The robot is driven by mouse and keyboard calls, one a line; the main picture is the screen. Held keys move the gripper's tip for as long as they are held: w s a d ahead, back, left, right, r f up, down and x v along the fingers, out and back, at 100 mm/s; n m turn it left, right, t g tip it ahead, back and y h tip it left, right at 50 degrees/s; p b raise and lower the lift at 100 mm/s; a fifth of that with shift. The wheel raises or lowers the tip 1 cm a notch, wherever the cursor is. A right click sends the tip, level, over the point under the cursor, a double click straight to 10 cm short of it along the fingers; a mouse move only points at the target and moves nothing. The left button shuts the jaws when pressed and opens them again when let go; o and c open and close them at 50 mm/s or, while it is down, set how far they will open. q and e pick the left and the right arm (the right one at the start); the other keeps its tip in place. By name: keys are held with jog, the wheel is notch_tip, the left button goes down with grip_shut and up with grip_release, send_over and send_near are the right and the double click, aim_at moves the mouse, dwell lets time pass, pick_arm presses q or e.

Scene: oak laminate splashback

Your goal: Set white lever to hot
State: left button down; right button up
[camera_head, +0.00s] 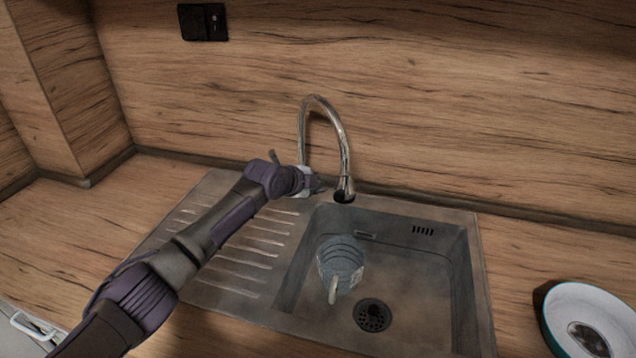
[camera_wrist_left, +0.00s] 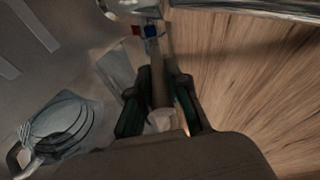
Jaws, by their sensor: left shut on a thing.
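The chrome faucet (camera_head: 343,140) arches up behind the sink, its spout end over the basin's back edge. My left gripper (camera_head: 316,184) is at the faucet's base, and the arm hides much of that area. In the left wrist view its dark green-lined fingers (camera_wrist_left: 160,103) are shut on the white lever (camera_wrist_left: 160,121), whose pale end shows between them. Red and blue marks (camera_wrist_left: 144,30) show on the faucet body just beyond the fingertips. The lever's exact angle is hard to tell. My right gripper is not in view.
A ribbed metal jug-like vessel (camera_head: 341,262) lies in the sink basin (camera_head: 410,275) near the drain. A white-rimmed bowl (camera_head: 552,318) stands on the counter at the right. A wooden splashback (camera_head: 450,110) rises close behind the faucet. The drainboard (camera_head: 225,266) is bare.

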pick_arm(q)
jog(key=f+t+b, duration=0.1)
jog(key=b, duration=0.1)
jog(key=s+f+t+h+b, duration=0.1)
jog(key=shift+m+t+b, duration=0.3)
jog(key=shift+b, duration=0.05)
jog(key=shift+s+a+f+t+b, duration=0.1)
jog(key=shift+f+t+b, duration=0.1)
jog(key=shift+t+b, duration=0.65)
jog(key=c, duration=1.1)
grip_release()
jog(key=shift+c, duration=0.2)
jog(key=v, duration=1.2)
jog(key=shift+a+r, duration=0.1)
jog(key=shift+a, duration=0.15)
